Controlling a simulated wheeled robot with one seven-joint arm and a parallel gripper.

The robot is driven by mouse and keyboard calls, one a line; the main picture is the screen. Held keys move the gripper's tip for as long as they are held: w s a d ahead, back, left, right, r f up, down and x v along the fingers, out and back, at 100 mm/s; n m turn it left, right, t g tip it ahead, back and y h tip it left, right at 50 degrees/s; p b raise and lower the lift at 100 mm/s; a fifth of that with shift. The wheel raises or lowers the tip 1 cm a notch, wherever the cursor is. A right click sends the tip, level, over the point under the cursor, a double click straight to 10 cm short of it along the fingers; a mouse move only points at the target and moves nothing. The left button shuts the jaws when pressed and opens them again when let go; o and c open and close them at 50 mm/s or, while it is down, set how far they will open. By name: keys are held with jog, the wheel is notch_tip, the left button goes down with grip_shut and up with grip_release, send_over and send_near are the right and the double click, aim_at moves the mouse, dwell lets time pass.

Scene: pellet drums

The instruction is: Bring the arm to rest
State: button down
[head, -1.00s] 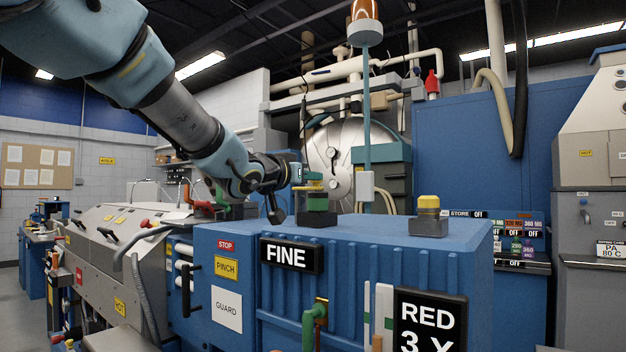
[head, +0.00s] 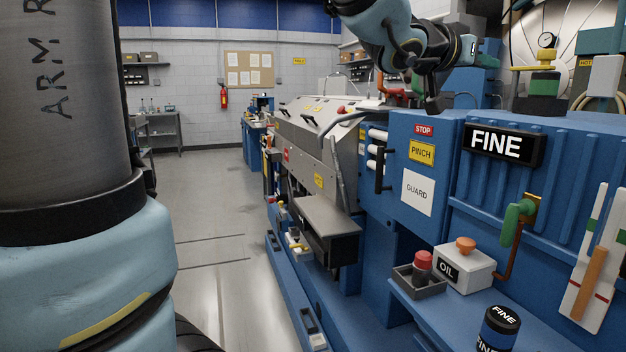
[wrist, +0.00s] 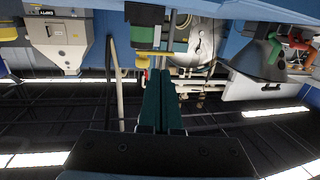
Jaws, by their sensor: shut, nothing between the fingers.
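My gripper (wrist: 160,75) shows in the wrist view as two dark green fingers lying together, with nothing between them. In the head view my arm comes down from the top edge, and its wrist is above the blue machine, left of a green and yellow fitting (head: 544,82). The fingertips are hard to make out there. The wrist view is upside down, with the ceiling lights at the bottom; the fitting's green part (wrist: 147,14) shows near the top, just beyond the fingertips.
The blue machine (head: 398,210) carries a FINE sign (head: 497,145) and a green-handled lever (head: 514,222). Open floor (head: 215,225) lies to the left.

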jog(key=w+a+f+n+t+y, duration=0.35)
jog(key=w+a+f+y, duration=0.25)
jog(key=w+a+f, duration=0.45)
jog(key=a+f+n+g+y, duration=0.35)
jog(key=a+f+y, duration=0.25)
jog(key=a+f, duration=0.8)
jog(key=s+a+f+n+g+y, duration=0.3)
jog(key=s+a+f+g, duration=0.3)
jog(key=s+a+f, duration=0.7)
jog(key=a+n, duration=0.1)
jog(key=a, duration=0.2)
jog(key=shift+s+f, duration=0.25)
jog(key=shift+f, duration=0.1)
jog(key=shift+d, duration=0.1)
